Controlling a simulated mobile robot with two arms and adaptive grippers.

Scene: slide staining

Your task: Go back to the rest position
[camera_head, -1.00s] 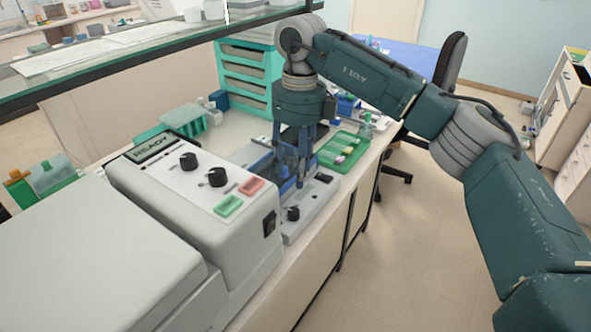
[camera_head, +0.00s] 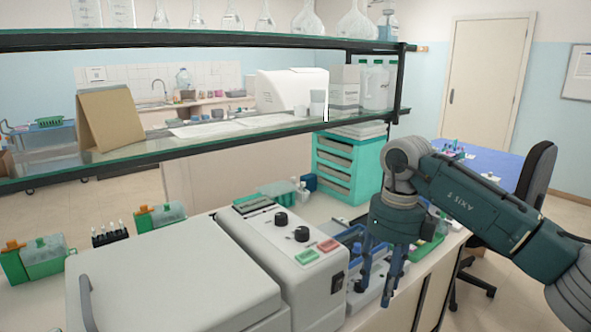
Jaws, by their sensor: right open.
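My right gripper (camera_head: 376,280) points down over the front part of the bench, just right of the grey machine (camera_head: 270,245) with black knobs and red and green buttons. Its two blue-grey fingers are apart with nothing between them. The arm comes in from the right. Behind the fingers is a blue-rimmed bath (camera_head: 347,236) on a light grey device, partly hidden by the gripper. A green tray (camera_head: 428,248) lies behind the gripper, mostly hidden by it. My left gripper is not in view.
A glass shelf (camera_head: 240,133) spans above the bench, with its black post (camera_head: 398,85) behind my right arm. A teal drawer unit (camera_head: 350,168) stands at the back. A black chair (camera_head: 532,185) and open floor lie to the right.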

